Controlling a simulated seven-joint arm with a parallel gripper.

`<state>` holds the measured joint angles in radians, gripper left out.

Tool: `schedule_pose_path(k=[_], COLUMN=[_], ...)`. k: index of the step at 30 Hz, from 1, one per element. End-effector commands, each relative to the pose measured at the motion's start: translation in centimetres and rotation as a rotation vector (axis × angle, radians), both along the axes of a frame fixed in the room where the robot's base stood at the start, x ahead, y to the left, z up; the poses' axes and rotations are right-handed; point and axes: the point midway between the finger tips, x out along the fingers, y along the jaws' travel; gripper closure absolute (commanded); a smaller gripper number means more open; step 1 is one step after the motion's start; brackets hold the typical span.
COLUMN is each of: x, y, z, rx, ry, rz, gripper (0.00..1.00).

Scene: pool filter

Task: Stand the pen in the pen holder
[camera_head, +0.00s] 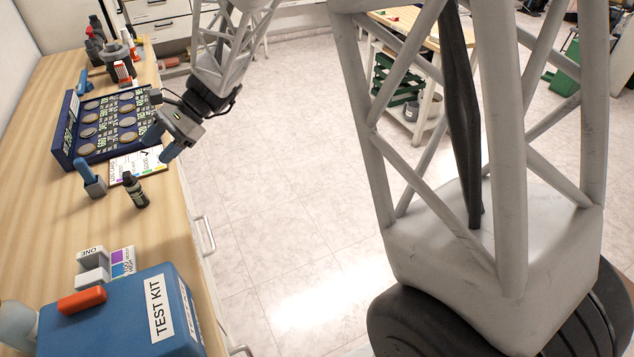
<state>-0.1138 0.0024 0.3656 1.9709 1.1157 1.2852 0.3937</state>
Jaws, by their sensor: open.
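A blue pen (84,170) stands nearly upright, a little tilted, at a small grey pen holder (96,188) on the wooden bench. Its lower end is hidden by the holder, and it appears to be inside. My gripper (160,147) is to the right of the pen and holder, apart from both, above the bench's right edge near a white card. It is open, with no object seen between its fingers; one blue fingertip shows clearly.
A dark bottle (135,190) stands right of the holder. A white card (135,164) lies behind it, before a blue case of round pieces (64,150). A blue test kit box (130,315) with an orange item (82,300) fills the near bench.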

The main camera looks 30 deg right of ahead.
Motion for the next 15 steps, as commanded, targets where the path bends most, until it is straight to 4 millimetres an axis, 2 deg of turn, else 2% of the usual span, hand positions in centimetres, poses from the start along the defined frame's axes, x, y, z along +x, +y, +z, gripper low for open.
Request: schedule_pose_path(k=[1, 6, 15], x=[-1.3, -5.2, -12.2], y=[-0.8, -3.4, -8.1], z=[0.9, 2.6, 4.7], rx=[-0.029, -0.131, -0.319], ry=[-0.034, -0.145, -0.336], rz=[0.019, 0.092, 0.225], gripper=[0.48, 0.48, 0.48])
